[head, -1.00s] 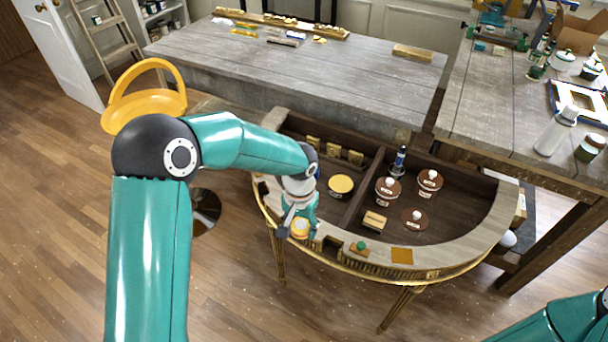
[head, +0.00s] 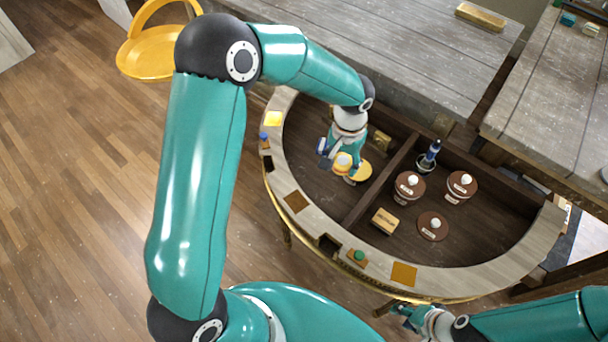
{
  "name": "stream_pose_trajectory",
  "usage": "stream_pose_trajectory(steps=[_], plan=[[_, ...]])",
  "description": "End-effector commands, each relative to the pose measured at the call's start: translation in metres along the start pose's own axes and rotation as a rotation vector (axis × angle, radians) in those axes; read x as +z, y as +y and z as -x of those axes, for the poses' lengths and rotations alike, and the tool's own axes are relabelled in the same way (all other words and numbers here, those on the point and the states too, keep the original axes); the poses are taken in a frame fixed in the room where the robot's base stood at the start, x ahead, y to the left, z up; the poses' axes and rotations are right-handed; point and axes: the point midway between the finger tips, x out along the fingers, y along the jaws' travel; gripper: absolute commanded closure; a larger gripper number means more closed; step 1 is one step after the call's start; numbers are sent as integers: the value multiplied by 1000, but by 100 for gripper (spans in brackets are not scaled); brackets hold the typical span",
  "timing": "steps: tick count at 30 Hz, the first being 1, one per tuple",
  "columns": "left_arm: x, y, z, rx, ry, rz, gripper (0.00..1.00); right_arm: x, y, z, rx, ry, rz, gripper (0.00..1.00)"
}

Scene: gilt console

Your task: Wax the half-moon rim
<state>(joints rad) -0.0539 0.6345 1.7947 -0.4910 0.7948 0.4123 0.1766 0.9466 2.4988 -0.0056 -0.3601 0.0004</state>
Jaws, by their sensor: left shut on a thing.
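The half-moon rim (head: 460,283) is a pale wood band curving round the dark tray of the console. Coloured patches lie along it: a bright yellow one (head: 273,118) at left, a brown one (head: 296,202) and an orange one (head: 404,274) at front. My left gripper (head: 343,158) is shut on a small round yellow-and-white thing (head: 343,165), above the left compartment. The yellow round tin (head: 363,174) is just beside and partly behind it; I cannot tell whether they touch. My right gripper (head: 405,316) is low, at the front edge; its fingers are unclear.
The right compartment holds brown lidded pots (head: 409,187), a brown disc (head: 432,226), a labelled block (head: 384,221) and a blue-handled tool (head: 429,157). A green-knobbed piece (head: 358,257) stands on the front rim.

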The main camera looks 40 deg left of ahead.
Motion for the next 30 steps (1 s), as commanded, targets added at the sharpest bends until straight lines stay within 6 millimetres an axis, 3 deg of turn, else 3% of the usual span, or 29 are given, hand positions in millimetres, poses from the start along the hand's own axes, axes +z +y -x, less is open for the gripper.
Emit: stream_pose_trajectory(steps=[7, 11, 18, 24, 30], plan=[[1, -2, 0, 0, 0, 5, 74, 0, 0, -1, 0, -1, 0, 60], [9, -8, -1, 0, 1, -1, 74, 0, 4, -11, 0, 0, 0, 60], [58, -32, 0, -1, 5, -36, 74, 0, 19, -54, 0, 0, 0, 60], [98, -45, 1, -1, 2, -65, 74, 0, 27, -75, 0, 0, 0, 60], [107, -47, -6, -1, -1, -74, 74, 0, 30, -83, 0, 0, 0, 60]])
